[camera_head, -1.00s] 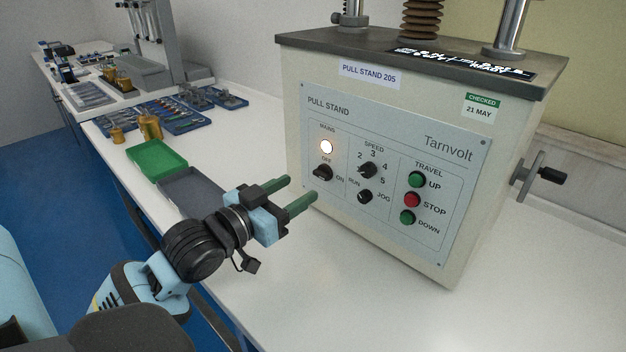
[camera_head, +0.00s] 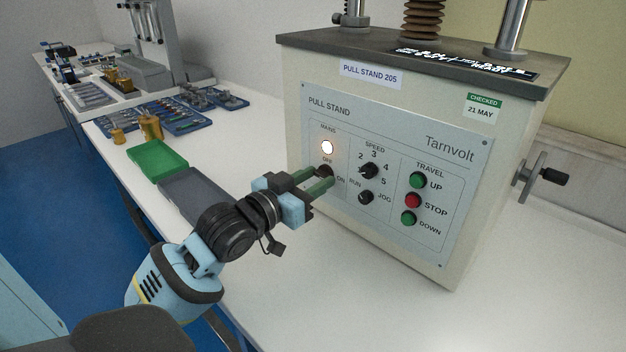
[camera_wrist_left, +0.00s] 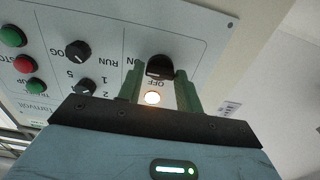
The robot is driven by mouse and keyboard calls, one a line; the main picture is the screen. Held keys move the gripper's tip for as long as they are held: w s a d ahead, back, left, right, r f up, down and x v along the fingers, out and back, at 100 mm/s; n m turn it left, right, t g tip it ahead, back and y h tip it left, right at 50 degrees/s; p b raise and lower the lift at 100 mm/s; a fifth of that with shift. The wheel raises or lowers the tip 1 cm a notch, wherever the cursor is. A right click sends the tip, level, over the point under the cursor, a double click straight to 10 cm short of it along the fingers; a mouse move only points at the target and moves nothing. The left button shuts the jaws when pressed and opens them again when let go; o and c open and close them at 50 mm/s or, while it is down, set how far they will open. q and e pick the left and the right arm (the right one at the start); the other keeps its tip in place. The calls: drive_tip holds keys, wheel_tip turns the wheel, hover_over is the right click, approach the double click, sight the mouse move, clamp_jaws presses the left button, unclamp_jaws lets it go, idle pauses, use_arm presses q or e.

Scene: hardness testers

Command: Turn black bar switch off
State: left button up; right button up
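The black bar switch (camera_head: 325,169) is on the pull stand's front panel, below the lit MAINS lamp (camera_head: 327,147), with OFF above it and ON to its right. My left gripper (camera_head: 322,176) is at the panel, its green fingers partly covering the switch. In the left wrist view the black switch (camera_wrist_left: 160,67) sits between the tips of my open left gripper (camera_wrist_left: 160,80), one finger on each side. Its bar lies roughly crosswise there. I cannot tell if the fingers touch it. The lit lamp (camera_wrist_left: 152,98) shows between the fingers. My right gripper is out of view.
A speed knob (camera_head: 369,170) and a RUN/JOG knob (camera_head: 366,197) are just right of the gripper. Green UP (camera_head: 418,180), red STOP (camera_head: 412,200) and green DOWN (camera_head: 408,217) buttons are farther right. A green tray (camera_head: 157,160) and a grey tray (camera_head: 190,190) lie left on the bench.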

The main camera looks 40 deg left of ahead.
use_arm(q)
drive_tip(key=c, duration=0.5)
